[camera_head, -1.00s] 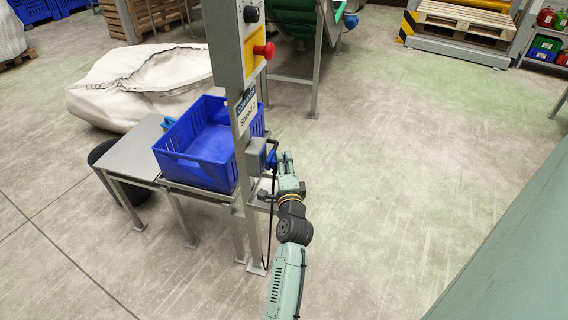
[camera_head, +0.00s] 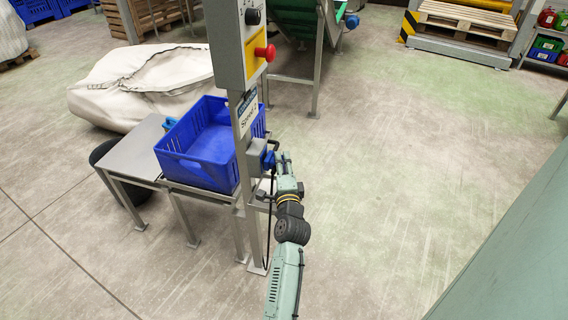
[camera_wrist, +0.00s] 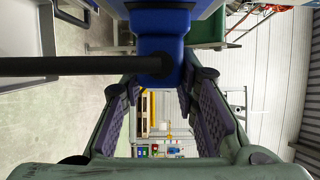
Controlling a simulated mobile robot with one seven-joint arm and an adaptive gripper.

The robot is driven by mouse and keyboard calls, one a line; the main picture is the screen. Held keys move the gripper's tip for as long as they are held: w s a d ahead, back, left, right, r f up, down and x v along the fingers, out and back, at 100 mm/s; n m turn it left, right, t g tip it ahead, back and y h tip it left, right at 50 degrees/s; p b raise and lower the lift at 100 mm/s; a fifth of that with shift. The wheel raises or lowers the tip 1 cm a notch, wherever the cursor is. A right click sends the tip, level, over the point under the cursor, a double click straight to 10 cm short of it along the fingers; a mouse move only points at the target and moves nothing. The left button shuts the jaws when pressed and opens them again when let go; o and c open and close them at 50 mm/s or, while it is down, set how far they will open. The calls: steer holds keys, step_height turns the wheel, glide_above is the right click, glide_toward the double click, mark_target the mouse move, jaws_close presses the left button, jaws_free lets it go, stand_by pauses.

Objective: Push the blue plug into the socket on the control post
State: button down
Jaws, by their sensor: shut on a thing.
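The blue plug (camera_wrist: 160,35) is at the top middle of the wrist view, with a thick black cable (camera_wrist: 80,66) running left from it. My gripper (camera_wrist: 160,88) is shut on the plug, its purple-padded fingers on either side. In the head view the plug (camera_head: 269,159) is a small blue patch between my gripper (camera_head: 282,158) and the socket box (camera_head: 257,153) on the control post (camera_head: 243,160). My fingers partly hide it there.
A blue crate (camera_head: 204,170) stands on a metal table left of the post. The post carries a panel with a red button (camera_head: 265,52). A black cable hangs along the post's lower part. The floor (camera_head: 400,150) right of my arm is clear.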

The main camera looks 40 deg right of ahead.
steer(key=shift+w+a, duration=0.2)
steer(key=shift+w, duration=0.05)
steer(key=c, duration=1.2)
jaws_free()
steer(key=v, duration=1.2)
steer(key=shift+s, duration=0.1)
